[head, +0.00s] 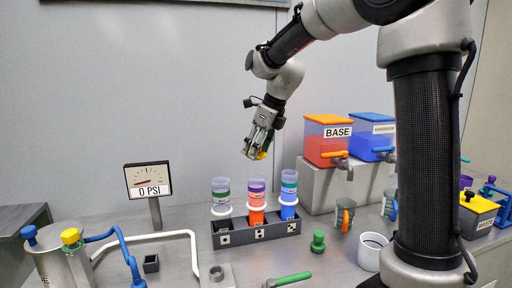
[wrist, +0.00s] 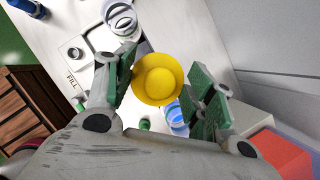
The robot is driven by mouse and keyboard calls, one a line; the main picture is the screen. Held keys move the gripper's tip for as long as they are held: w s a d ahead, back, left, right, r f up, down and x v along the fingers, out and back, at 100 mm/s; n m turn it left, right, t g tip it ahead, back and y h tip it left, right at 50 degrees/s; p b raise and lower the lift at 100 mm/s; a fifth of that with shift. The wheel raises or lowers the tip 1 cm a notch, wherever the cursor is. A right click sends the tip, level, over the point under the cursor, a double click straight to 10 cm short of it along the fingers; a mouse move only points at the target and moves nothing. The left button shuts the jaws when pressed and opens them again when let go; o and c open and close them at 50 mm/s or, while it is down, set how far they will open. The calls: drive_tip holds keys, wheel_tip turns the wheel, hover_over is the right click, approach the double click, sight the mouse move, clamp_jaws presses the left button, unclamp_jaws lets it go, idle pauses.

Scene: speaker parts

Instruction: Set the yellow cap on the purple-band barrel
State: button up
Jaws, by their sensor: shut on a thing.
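My gripper (head: 258,152) is shut on the yellow cap (head: 263,155) and holds it in the air above the rack. In the wrist view the round yellow cap (wrist: 158,82) sits between the green-padded fingers (wrist: 160,95). The purple-band barrel (head: 257,190) stands upright in the middle of the dark rack (head: 262,234), with orange-red liquid low in it. The cap is above this barrel and apart from it. I cannot tell whether it is centred over the mouth.
A green-band barrel (head: 221,196) stands left of it and a barrel with blue liquid (head: 289,190) stands right. BASE tank (head: 325,150) and a blue tank (head: 371,145) sit on a raised block at right. A gauge (head: 148,181) reads 0 PSI. A green stopper (head: 318,242) stands in front.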

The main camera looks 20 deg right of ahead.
drive_tip(key=shift+f, duration=2.55)
drive_tip(key=shift+f, duration=0.85)
drive_tip(key=o, duration=0.9)
